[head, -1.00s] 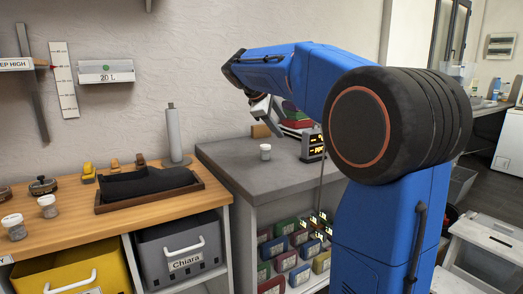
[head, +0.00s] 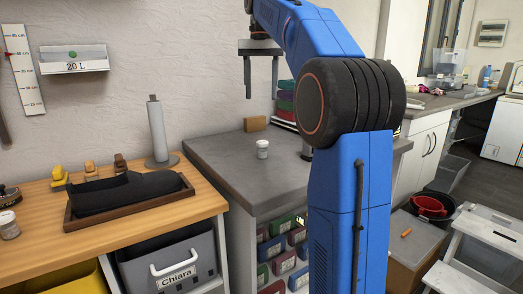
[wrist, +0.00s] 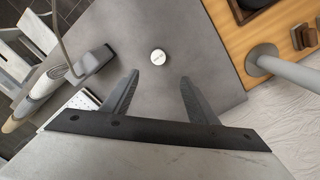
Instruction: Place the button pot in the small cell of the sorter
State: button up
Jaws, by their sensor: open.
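A small white-lidded pot (head: 262,149) stands upright on the grey worktop; I cannot read its label. It also shows in the wrist view (wrist: 158,57), just beyond the fingertips. My gripper (head: 261,92) is open and empty, pointing down above the worktop. In the wrist view my gripper (wrist: 160,76) has its two fingers spread, apart from the pot. A similar white-lidded pot (head: 9,226) stands on the wooden bench at the far left. I cannot pick out a sorter with a small cell for sure.
A grey upright post (head: 158,132) and a dark form in a brown tray (head: 182,194) stand on the wooden bench. A tan block (head: 255,124) and a stack of coloured items are at the worktop's back. Coloured bins (head: 283,265) fill the shelves below.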

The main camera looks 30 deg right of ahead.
send_over(262, 142)
notch_tip(262, 142, down, 10)
jog(key=shift+w+a+f, duration=0.1)
jog(key=shift+s+f, duration=0.15)
jog(key=shift+f, duration=1.2)
jog(key=shift+s+f, duration=0.1)
jog(key=shift+f, duration=1.25)
jog(key=shift+c, duration=0.5)
jog(key=c, duration=1.1)
notch_tip(262, 142, up, 10)
jog(key=shift+s, duration=0.15)
